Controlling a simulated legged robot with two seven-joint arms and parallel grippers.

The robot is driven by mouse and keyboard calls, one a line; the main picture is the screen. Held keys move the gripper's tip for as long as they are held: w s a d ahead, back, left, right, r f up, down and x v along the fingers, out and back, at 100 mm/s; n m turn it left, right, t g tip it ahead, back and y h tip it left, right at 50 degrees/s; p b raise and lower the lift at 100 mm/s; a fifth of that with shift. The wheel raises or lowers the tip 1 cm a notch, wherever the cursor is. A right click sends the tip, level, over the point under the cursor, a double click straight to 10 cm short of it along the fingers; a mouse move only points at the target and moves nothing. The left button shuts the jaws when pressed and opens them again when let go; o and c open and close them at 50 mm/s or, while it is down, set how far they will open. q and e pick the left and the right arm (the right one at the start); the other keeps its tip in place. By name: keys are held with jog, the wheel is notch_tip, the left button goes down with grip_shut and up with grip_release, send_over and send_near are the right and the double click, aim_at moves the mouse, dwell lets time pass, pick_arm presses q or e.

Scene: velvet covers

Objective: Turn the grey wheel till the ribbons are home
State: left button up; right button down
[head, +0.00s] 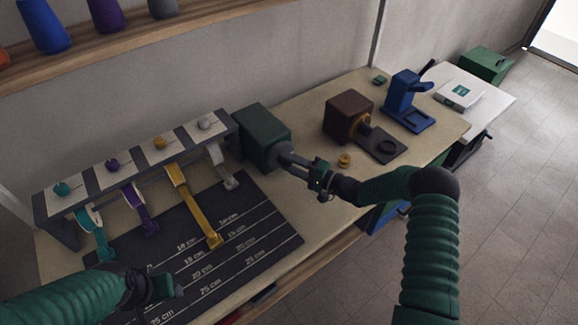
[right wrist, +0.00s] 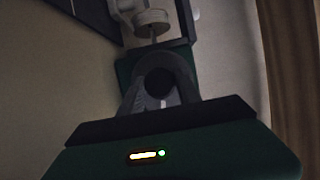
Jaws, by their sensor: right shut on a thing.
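The green box (head: 264,136) stands at the right end of the grey rack (head: 120,170). My right gripper (head: 291,160) is shut at the box's front, on what appears to be the grey wheel, which is mostly hidden by the fingers. It also shows in the right wrist view (right wrist: 158,85). Teal (head: 98,235), purple (head: 140,212), yellow (head: 192,205) and white (head: 219,163) ribbons hang from the rack, their ends over the dark ruled mat (head: 255,215). The yellow ribbon reaches furthest out. My left gripper (head: 165,288) is over the mat's near left; its jaws are unclear.
A white scale-like device (head: 461,94) and a green box (head: 487,64) are beyond. Spools (head: 44,26) line the shelf above.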

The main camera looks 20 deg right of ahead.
pick_arm(q)
jog(key=shift+f+b, duration=0.55)
jog(key=shift+f, duration=0.2)
pick_arm(e)
jog(key=shift+s+d+f+m+t, duration=0.1)
jog(key=shift+f+m+t, duration=0.25)
jog(key=shift+m, duration=0.75)
jog(key=c, duration=1.2)
grip_release()
pick_arm(q)
jog(key=shift+d, duration=0.15)
pick_arm(e)
jog(key=o, duration=0.3)
jog(key=shift+o, duration=0.2)
jog(key=shift+d+y, duration=0.1)
jog(key=shift+y, duration=0.2)
jog(key=shift+r, duration=0.1)
pick_arm(q)
jog(key=shift+f+b, duration=0.3)
pick_arm(e)
jog(key=v, duration=1.2)
